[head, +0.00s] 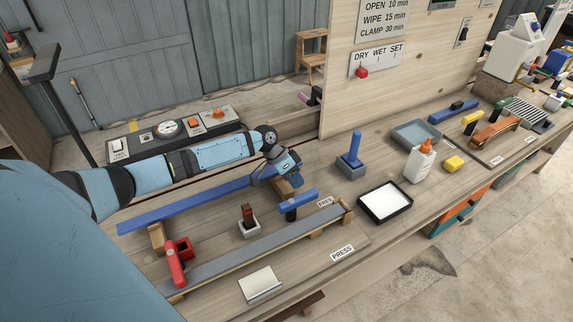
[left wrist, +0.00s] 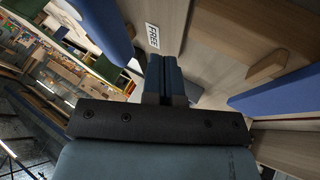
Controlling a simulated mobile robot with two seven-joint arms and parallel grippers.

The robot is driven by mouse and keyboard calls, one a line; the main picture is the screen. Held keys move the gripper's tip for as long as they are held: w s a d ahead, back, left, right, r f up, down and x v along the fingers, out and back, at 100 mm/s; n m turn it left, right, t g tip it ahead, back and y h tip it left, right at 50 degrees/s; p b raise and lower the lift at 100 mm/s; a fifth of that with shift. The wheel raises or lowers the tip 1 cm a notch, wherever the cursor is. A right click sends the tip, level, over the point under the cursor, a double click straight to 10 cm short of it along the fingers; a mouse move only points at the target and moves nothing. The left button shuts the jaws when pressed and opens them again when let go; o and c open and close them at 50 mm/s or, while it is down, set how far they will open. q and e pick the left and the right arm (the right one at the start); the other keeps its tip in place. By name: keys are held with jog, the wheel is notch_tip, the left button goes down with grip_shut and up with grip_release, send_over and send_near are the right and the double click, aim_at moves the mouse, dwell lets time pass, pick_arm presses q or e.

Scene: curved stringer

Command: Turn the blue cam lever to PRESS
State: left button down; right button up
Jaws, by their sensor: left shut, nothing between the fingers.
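The blue cam lever (head: 298,200) sits on a dark post at the right part of the bench fixture, its handle pointing toward the FREE label (head: 325,202). The PRESS label (head: 342,253) lies nearer the bench's front edge. My left gripper (head: 291,184) is just behind the lever and pointing down; whether it touches the lever is unclear. In the left wrist view its fingers (left wrist: 165,78) are together and empty. A blue piece (left wrist: 100,28), apparently the lever handle, is left of them, and the FREE label (left wrist: 153,35) is ahead. My right gripper is out of sight.
A long blue bar (head: 180,208) lies behind the lever, and a grey strip (head: 240,252) in front. A black-framed tray (head: 385,203) and a blue upright handle (head: 353,152) are to the right.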

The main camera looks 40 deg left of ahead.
aim_at(299, 201)
pick_arm(q)
jog(key=shift+s+d+r+p, duration=0.15)
jog(key=shift+s+d, duration=0.15)
jog(key=shift+d, duration=0.35)
jog(key=shift+s+d+r+p, duration=0.15)
jog(key=shift+s+d, duration=0.15)
jog(key=shift+d, duration=0.3)
jog(key=shift+f, duration=0.15)
